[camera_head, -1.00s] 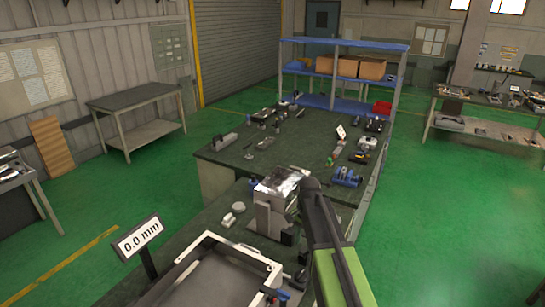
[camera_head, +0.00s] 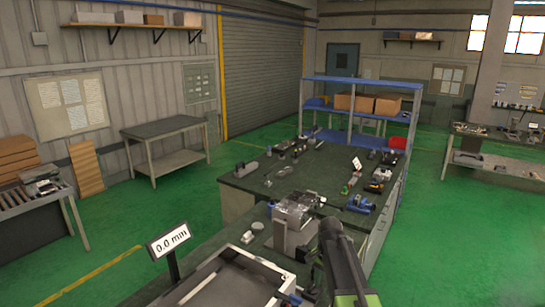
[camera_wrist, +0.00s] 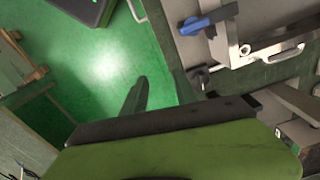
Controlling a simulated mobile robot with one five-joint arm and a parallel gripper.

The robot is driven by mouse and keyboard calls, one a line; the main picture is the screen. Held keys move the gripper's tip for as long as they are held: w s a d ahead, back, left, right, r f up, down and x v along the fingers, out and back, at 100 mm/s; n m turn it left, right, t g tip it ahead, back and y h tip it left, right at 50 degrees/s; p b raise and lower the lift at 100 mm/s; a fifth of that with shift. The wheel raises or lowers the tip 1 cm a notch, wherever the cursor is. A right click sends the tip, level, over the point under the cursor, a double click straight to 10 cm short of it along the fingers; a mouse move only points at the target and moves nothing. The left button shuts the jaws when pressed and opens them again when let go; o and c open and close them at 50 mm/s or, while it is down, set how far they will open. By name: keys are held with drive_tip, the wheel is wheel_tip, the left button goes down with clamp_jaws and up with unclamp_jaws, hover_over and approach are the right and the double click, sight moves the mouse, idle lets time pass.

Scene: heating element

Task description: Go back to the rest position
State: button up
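The task names no object, only my arm's pose. In the head view my dark and green arm (camera_head: 345,265) rises from the bottom edge, right of centre, beside the workbench; its fingertips cannot be made out there. In the wrist view my gripper (camera_wrist: 160,92) shows two dark fingers with a gap between them. Green floor shows through the gap, and nothing is held. The green gripper body fills the bottom of that view.
A metal fixture with a shiny top (camera_head: 292,212) stands on the bench near my arm. A "0.0 mm" display (camera_head: 168,241) and a metal-rimmed tray (camera_head: 262,265) are nearer. In the wrist view, a blue-handled part (camera_wrist: 208,20) lies near the gripper. Green floor (camera_head: 440,245) is clear on the right.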

drive_tip(key=s+f+n+b, duration=0.8)
drive_tip(key=s+f+b, duration=0.3)
drive_tip(key=s+f, duration=0.2)
drive_tip(key=shift+s+a+n, duration=0.3)
drive_tip(key=shift+s+a, duration=0.1)
drive_tip(key=shift+s, duration=0.1)
drive_tip(key=shift+c, duration=0.4)
idle(1.7)
